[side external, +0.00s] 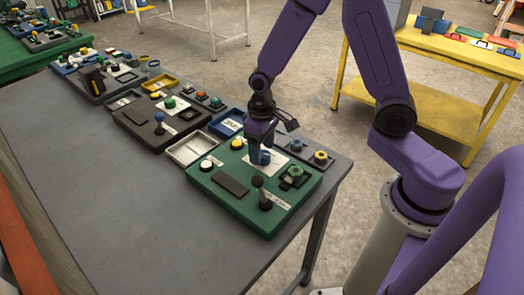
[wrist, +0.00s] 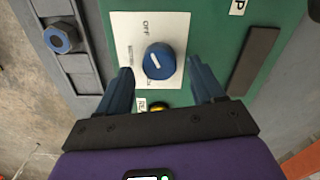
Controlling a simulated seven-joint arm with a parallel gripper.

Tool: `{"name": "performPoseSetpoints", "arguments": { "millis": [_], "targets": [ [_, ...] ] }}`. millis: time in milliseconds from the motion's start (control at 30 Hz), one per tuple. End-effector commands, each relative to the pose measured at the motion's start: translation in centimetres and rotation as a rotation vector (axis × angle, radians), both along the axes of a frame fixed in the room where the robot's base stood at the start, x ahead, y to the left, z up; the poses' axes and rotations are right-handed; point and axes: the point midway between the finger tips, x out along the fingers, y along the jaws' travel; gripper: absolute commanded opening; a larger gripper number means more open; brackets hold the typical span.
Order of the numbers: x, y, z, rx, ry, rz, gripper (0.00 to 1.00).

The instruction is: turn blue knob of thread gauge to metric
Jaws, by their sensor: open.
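The blue knob (wrist: 159,62) sits on a white plate (wrist: 178,25) on the green panel (side external: 222,206). A white pointer line on the knob slants toward the upper left in the wrist view. The plate reads "OFF" above the knob; smaller lettering to its left and below is too small to read surely. My gripper (wrist: 160,70) is open, with one finger on each side of the knob and gaps visible. In the side external view my gripper (side external: 260,138) points down over the plate, partly covering the knob (side external: 265,157).
The green panel also carries a black lever (side external: 262,192), a dark flat pad (side external: 231,186), a white button (side external: 206,164) and a green button (side external: 295,171). A grey tray (side external: 189,152) and a blue tray (side external: 226,128) stand beside it. Other panels lie farther along the grey table (side external: 110,210).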

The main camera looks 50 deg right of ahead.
Motion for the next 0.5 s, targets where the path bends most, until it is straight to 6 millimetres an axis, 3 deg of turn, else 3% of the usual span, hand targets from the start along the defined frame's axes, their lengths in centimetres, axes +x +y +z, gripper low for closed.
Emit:
{"name": "performPoseSetpoints", "arguments": {
  "millis": [200, 500],
  "targets": [
    [0.0, 0.0, -1.4, 0.0, 0.001, 0.0, 0.67],
    [0.0, 0.0, -1.5, 0.0, -0.001, 0.0, 0.67]
  ]
}}
